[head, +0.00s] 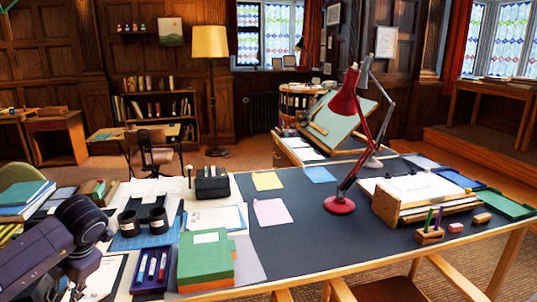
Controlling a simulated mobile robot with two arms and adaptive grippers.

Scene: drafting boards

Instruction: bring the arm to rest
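My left arm (35,252) comes in at the lower left, dark and bent, over the left end of the desk. Its gripper (76,284) seems to point down beside the papers, partly hidden by my own arm links. I cannot make out its fingers or whether they hold anything. My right arm and gripper are not in view.
The dark-topped desk (300,239) has a clear middle. Near my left arm are two dark cups (128,223), a blue pen tray (152,269) and a green book stack (205,262). A red lamp (339,205) and a drawing board (410,188) stand to the right.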

